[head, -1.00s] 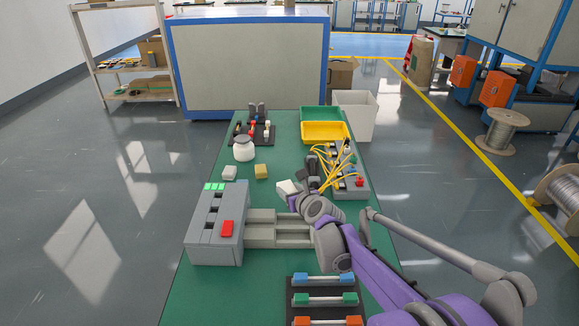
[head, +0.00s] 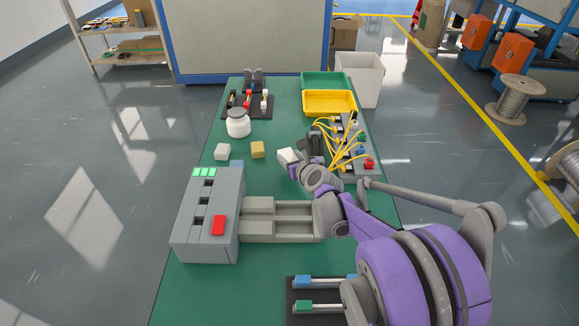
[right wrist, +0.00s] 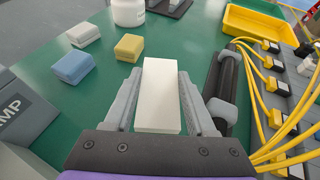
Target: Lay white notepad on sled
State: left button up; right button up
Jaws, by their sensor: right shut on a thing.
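The white notepad (head: 286,155) is a small white block. In the right wrist view the notepad (right wrist: 160,97) lies lengthwise between the two grey fingers. My right gripper (head: 294,161) is shut on it, over the green table (head: 192,277); I cannot tell whether the notepad touches the table. The likely sled is the beige-grey railed platform (head: 280,206) beside the grey machine (head: 205,225) with a red button. It lies nearer the camera than the notepad, and my right arm covers its right end. My left gripper is not in view.
White (head: 222,151) and yellow (head: 257,149) blocks and a white jar (head: 238,123) stand left of the notepad. A grey panel with yellow cables (head: 350,150) stands close on the right. A yellow tray (head: 329,103) is farther back.

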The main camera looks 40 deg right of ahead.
jog(key=shift+f+b, duration=0.5)
jog(key=shift+f, duration=1.95)
jog(key=shift+f, duration=0.1)
jog(key=o, duration=1.3)
jog(key=shift+o, duration=0.2)
